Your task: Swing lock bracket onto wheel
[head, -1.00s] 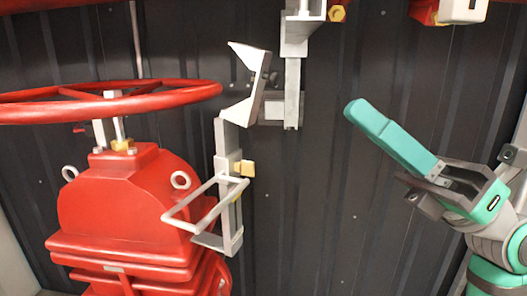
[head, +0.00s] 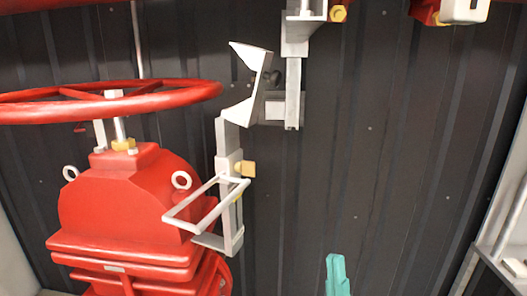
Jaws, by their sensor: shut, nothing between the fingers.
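The red wheel (head: 180,96) lies flat above the red valve body (head: 125,205) at the left. The grey lock bracket (head: 229,150) stands upright just right of the valve. Its angled, forked top (head: 250,85) leans right and is apart from the wheel's rim. A yellow knob (head: 245,169) and a white loop handle (head: 205,203) are on the bracket. My gripper (head: 338,262) shows only as a teal tip at the bottom edge, shut and empty. It is right of and below the bracket, not touching it; the rest is out of frame.
A grey vertical post (head: 293,92) with a plate hangs behind the bracket's top. A dark ribbed wall (head: 370,150) closes the back. A metal rail (head: 500,225) stands at the right.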

